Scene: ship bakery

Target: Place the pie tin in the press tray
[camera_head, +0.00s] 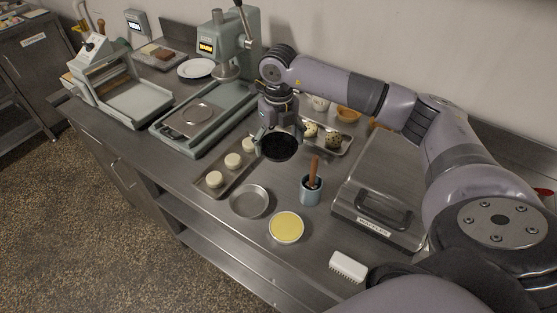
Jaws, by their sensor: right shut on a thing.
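My right gripper (272,122) points down and is shut on a dark, round, shallow tin (280,147), which looks like the pie tin. It holds the tin above the counter, over the right end of a baking tray. The press (226,48) stands at the back against the wall. The held tin is apart from the press tray. My left gripper is not in view.
A baking tray (222,190) with pale dough rounds lies between the press tray and my gripper. A silver tin (249,202), a yellow-filled tin (286,227), a blue cup (311,192) with a wooden-handled tool, a white brush (348,266) and a waffle iron (380,222) stand nearby.

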